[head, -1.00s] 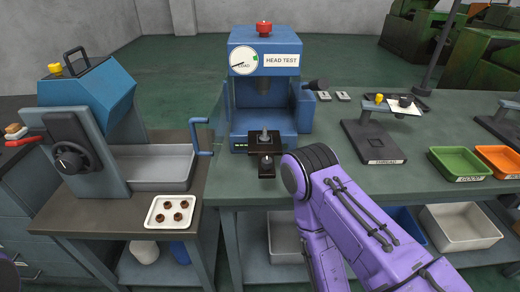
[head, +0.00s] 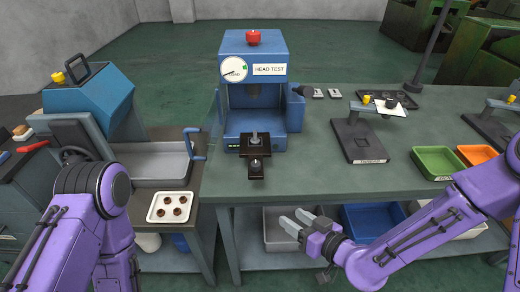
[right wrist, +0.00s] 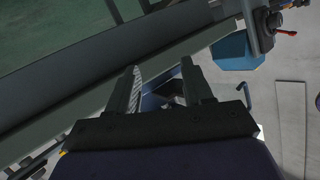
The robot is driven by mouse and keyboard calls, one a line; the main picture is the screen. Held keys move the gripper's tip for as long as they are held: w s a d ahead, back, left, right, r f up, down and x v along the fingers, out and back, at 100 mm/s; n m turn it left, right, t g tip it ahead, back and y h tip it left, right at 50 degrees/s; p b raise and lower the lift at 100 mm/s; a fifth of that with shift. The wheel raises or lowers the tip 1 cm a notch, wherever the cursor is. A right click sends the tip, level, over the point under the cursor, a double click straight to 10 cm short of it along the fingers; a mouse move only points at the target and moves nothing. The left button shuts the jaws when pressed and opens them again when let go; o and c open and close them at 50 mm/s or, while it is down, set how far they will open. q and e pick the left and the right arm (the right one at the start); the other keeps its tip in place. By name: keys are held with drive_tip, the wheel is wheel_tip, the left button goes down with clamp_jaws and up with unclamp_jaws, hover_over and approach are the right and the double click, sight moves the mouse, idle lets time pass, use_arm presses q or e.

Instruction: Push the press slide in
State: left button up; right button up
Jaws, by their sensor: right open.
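The press slide (head: 255,167) is a dark plate with a small knob. It sticks out toward me from the base of the blue press (head: 232,118) marked HEAD TEST. A metal piece (head: 254,141) stands on the dark plate behind the knob. My right gripper (head: 292,217) is open and empty, in front of the bench edge, below and to the right of the slide and apart from it. Its two fingers (right wrist: 163,84) are spread in the right wrist view. My left arm shows at the left; its gripper is out of view.
A crank handle (head: 194,143) juts out left of the press. A white tray with several brown rings (head: 152,213) lies on the left stand. A black stand (head: 360,141) and green (head: 435,160) and orange (head: 476,153) bins are on the right.

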sight(259, 167)
drive_tip(key=w+a+r+n+t+y+p, duration=0.1)
drive_tip(key=a+r+n+y, duration=0.1)
drive_tip(key=r, duration=0.4)
drive_tip(key=w+a+r+n+y, duration=0.1)
drive_tip(key=r+n+y, duration=0.15)
drive_tip(key=r, duration=0.35)
drive_tip(key=p+x, duration=0.2)
drive_tip(key=x, duration=0.7)
drive_tip(key=shift+w+a+p, duration=0.15)
drive_tip(key=shift+p, duration=0.15)
use_arm(q)
wheel_tip(259, 167, up, 5)
drive_tip(key=shift+f, duration=0.2)
use_arm(e)
drive_tip(key=shift+w+a+f, duration=0.15)
drive_tip(key=shift+w+a, duration=0.05)
